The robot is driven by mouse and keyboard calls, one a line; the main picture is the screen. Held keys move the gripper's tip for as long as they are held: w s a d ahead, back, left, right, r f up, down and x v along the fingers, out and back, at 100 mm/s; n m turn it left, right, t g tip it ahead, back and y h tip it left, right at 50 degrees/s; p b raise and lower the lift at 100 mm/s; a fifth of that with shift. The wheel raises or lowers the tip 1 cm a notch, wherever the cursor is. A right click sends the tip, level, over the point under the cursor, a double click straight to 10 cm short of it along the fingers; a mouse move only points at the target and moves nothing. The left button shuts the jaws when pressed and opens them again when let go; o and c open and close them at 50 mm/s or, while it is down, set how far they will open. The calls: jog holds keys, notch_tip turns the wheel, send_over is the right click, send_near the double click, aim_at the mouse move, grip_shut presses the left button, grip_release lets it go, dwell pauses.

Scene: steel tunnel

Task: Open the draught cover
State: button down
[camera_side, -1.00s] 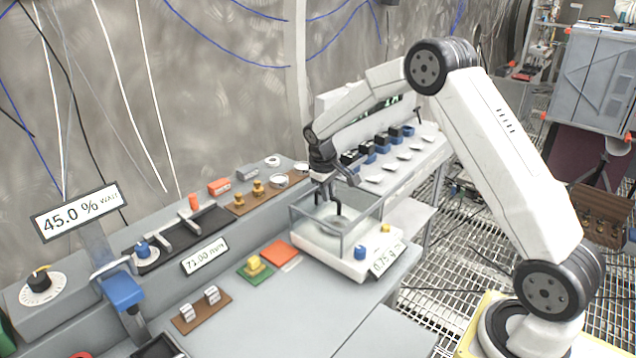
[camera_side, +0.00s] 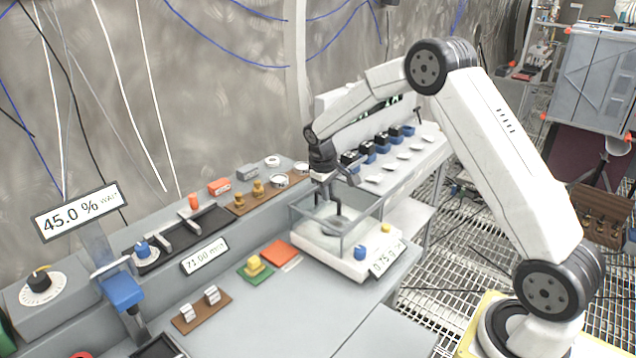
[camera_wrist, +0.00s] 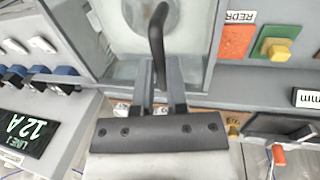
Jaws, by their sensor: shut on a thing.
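The draught cover (camera_side: 311,229) is a clear, grey-edged box on the white balance (camera_side: 345,262). Its clear panel and grey frame (camera_wrist: 207,60) fill the upper middle of the wrist view. A dark bent bar (camera_wrist: 157,35), which looks like the cover's handle, runs between my fingers. My gripper (camera_side: 332,195) points down at the cover's top from the back left. In the wrist view my gripper (camera_wrist: 161,75) is shut on this bar. The fingers hide part of it, and I cannot tell exactly where it joins the cover.
Several blue-and-black units (camera_side: 367,152) and pale scoops stand on the rack behind. An orange pad (camera_side: 281,252) and a green pad with a yellow block (camera_side: 254,266) lie left of the balance.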

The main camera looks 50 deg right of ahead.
jog(key=d, duration=1.7)
jog(key=shift+d, duration=0.3)
jog(key=c, duration=0.6)
grip_release()
jog(key=shift+c, duration=0.2)
jog(key=shift+a, duration=0.1)
jog(key=shift+r, duration=0.1)
notch_tip(320, 180, up, 8)
jog(key=a, duration=0.1)
jog(key=shift+a+f, duration=0.25)
